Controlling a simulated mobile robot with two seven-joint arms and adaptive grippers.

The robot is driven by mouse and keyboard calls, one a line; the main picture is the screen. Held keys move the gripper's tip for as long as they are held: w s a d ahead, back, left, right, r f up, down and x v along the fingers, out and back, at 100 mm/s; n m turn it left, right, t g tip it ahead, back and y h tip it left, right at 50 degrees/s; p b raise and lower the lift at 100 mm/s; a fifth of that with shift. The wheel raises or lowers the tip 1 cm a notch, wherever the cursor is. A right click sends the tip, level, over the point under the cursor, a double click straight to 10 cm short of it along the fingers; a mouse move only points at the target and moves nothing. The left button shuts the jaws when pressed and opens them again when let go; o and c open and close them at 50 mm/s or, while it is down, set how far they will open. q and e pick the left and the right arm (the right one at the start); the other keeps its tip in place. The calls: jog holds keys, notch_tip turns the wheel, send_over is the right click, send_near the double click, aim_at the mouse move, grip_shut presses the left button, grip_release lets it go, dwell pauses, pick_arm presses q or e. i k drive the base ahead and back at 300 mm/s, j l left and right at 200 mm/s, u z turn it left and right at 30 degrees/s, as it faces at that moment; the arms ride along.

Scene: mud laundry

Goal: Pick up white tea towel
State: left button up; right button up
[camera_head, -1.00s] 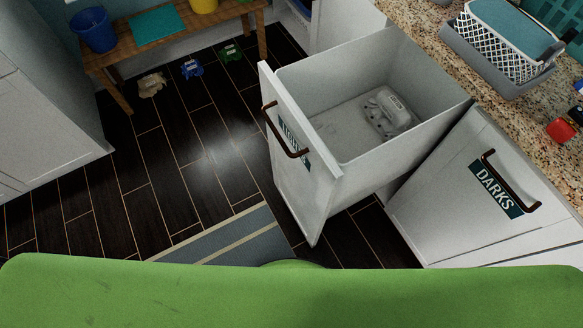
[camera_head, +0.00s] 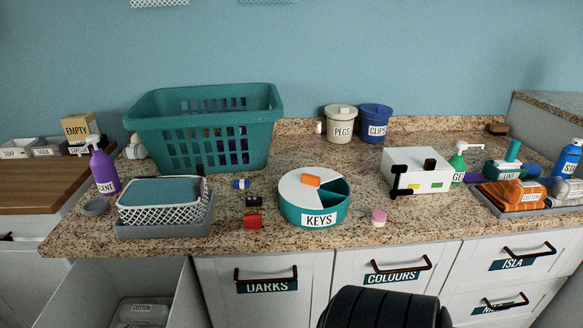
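A pale grey-white folded cloth bundle (camera_head: 138,312) with a COTTON label lies in the open drawer (camera_head: 75,300) at the bottom left. Only its upper part shows, and I cannot tell if it is the white tea towel. Another pale folded cloth (camera_head: 567,190) lies on a tray at the right end of the counter, beside an orange folded cloth (camera_head: 514,195) labelled COTTON. Neither of my grippers shows in the head view.
A teal laundry basket (camera_head: 205,130) stands at the back left of the granite counter. A patterned basket (camera_head: 163,213) in a grey tray, a KEYS dish (camera_head: 312,205) and a white box (camera_head: 418,172) stand in front. The DARKS drawer (camera_head: 263,300) is shut.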

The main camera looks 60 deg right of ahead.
aim_at(562, 192)
jog(key=z, duration=3.65)
jog(key=i+l, duration=0.6)
jog(key=l, duration=0.15)
